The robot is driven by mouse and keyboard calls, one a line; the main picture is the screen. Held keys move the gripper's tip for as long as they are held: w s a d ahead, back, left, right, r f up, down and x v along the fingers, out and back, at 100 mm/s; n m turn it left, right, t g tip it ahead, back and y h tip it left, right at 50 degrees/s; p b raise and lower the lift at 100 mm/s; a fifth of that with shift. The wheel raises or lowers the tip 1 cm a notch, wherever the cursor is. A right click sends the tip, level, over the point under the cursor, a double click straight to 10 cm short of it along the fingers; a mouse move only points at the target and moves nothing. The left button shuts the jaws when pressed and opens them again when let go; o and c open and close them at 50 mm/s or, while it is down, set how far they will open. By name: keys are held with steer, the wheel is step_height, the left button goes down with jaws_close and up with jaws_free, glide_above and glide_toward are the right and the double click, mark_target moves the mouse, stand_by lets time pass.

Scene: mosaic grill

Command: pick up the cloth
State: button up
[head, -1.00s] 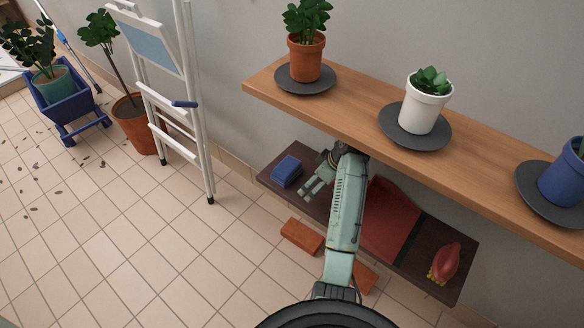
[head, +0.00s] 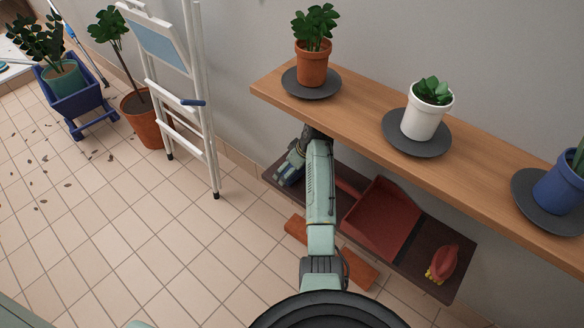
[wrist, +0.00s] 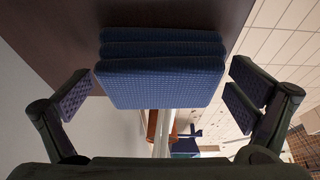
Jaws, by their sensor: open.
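The cloth (wrist: 160,82) is blue, textured and folded into a thick stacked block. In the wrist view it lies at top centre on the dark lower shelf (wrist: 50,35). My gripper (wrist: 160,96) is open, with one finger on each side of the cloth and a visible gap on both sides. No contact shows. In the head view my gripper (head: 291,166) is at the left end of the lower shelf (head: 402,262), and it hides most of the cloth there.
A wooden upper shelf (head: 365,125) with potted plants overhangs the lower one. A red dustpan (head: 382,220) and a red-and-yellow brush (head: 443,264) lie right of my arm. Bricks (head: 358,270) are under the shelf. A white folding ladder (head: 185,110) stands to the left.

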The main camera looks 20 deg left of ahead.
steer(key=shift+f, duration=0.1)
steer(key=shift+c, duration=0.4)
steer(key=c, duration=0.9)
steer(key=shift+r, duration=0.55)
step_height(320, 180, up, 2)
steer(key=shift+r+b, duration=0.2)
steer(key=shift+b, duration=0.45)
steer(key=s+a+r+b, duration=0.1)
steer(key=s+b, duration=0.1)
steer(key=s, duration=1.4)
steer(key=shift+a+r, duration=0.25)
steer(key=shift+r, duration=0.05)
